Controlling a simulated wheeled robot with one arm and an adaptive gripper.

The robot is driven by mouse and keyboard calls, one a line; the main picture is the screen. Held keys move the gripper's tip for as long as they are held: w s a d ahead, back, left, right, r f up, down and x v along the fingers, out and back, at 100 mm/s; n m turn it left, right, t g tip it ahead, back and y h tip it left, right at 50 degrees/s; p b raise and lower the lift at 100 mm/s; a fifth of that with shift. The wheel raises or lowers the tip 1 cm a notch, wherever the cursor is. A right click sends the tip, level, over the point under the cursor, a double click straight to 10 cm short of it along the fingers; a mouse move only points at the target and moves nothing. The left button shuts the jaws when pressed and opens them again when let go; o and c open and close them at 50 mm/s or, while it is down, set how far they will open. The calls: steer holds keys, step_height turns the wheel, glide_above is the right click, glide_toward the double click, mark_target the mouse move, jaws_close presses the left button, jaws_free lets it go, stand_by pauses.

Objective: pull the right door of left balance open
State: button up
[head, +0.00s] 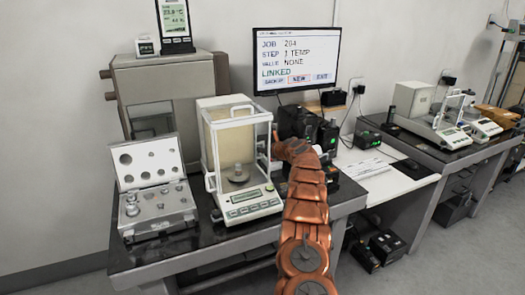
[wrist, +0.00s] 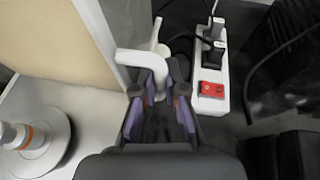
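The left balance (head: 252,196) stands on the dark table, with a glass draft shield and a metal weight (head: 238,172) on its pan. The weight also shows at the lower left of the wrist view (wrist: 12,135). The right door's white handle (wrist: 140,62) sticks out at the upper middle of the wrist view. The door looks closed. My gripper (wrist: 164,92) is at this handle, its two purple-padded fingers apart on either side of the handle's end. I cannot tell whether both pads press on it. In the head view my arm hides the fingers.
An open weight case (head: 150,185) stands left of the balance. Black boxes (head: 297,122) and a power strip (wrist: 210,90) with a red switch lie close to the right. A monitor (head: 297,60) hangs behind. Another balance (head: 425,115) stands on the far right table.

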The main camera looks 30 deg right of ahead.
steer(key=shift+o, duration=1)
steer(key=shift+s, duration=0.1)
steer(key=v, duration=1.2)
steer(key=shift+r, duration=0.15)
